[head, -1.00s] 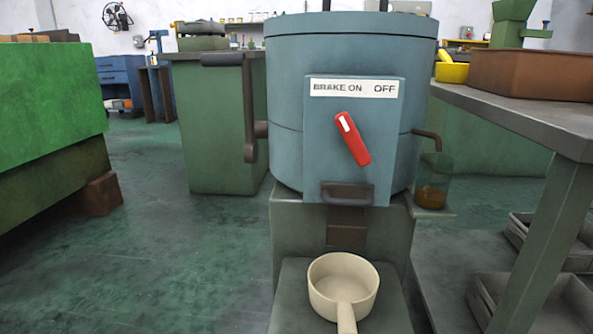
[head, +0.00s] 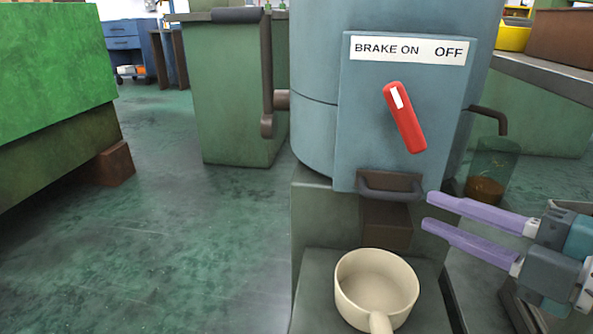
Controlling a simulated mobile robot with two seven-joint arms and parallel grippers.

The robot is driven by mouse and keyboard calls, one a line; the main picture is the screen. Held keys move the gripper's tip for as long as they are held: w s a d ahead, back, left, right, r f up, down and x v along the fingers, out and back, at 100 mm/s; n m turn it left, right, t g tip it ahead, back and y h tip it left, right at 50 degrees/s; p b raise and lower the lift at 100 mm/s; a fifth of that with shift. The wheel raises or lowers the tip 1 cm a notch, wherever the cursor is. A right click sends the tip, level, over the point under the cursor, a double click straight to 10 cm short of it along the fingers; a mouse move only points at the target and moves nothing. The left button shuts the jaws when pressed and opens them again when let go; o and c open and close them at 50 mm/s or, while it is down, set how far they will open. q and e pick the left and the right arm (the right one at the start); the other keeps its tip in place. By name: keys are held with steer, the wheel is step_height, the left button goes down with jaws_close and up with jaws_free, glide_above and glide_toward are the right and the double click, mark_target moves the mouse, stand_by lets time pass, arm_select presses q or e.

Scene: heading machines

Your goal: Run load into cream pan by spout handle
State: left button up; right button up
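The cream pan (head: 376,289) stands upright on the low grey ledge of the blue machine (head: 318,75), and its inside looks empty. Its handle (head: 380,322) points toward me. Above the pan is the brown spout (head: 386,222), with a dark bar-shaped spout handle (head: 390,192) across its top. My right gripper (head: 428,211) comes in from the right with its two lilac fingers apart and nothing between them. Its fingertips are just right of the spout and its handle in the picture. My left gripper is not in view.
A red lever (head: 404,117) sits under a "BRAKE ON / OFF" label (head: 408,49) and tilts toward the lower right. A glass jar (head: 493,165) with brown contents stands right of the machine. A green cabinet (head: 235,100) is behind left.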

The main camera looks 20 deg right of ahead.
mark_target(401, 198)
steer(key=b+x, duration=0.1)
steer(key=x, duration=0.6)
steer(key=shift+w, duration=0.2)
steer(key=shift+c, duration=0.3)
jaws_close()
stand_by(0.8)
